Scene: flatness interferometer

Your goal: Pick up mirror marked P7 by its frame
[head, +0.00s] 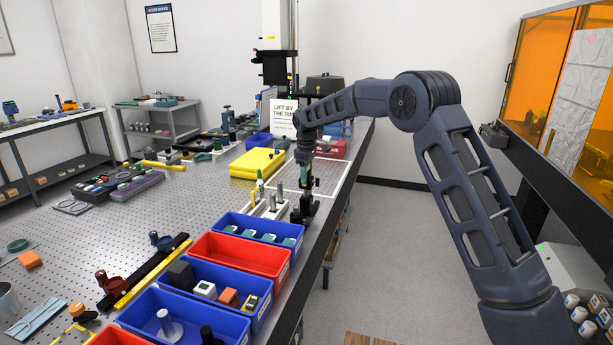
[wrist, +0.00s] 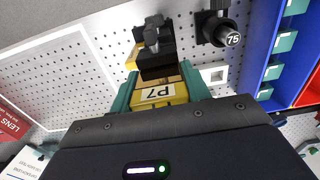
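The mirror marked P7 shows in the wrist view as a yellow frame (wrist: 158,101) with a white P7 label and a dark part beyond it. My gripper (wrist: 159,88) has a teal finger close against each side of the yellow frame, with no clear gap, so it looks shut on it. In the head view my gripper (head: 306,176) points down near the bench's right edge, above a dark post-like piece (head: 306,206). The mirror's reflecting face is hidden, and I cannot tell whether the mirror is clear of its support.
A black post marked 75 (wrist: 222,35) stands close beside the mirror. A white holder with posts (head: 268,206) is left of my gripper. Blue bins (head: 222,272) and a red bin (head: 240,257) line the bench's front. The perforated benchtop (head: 190,205) has free room.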

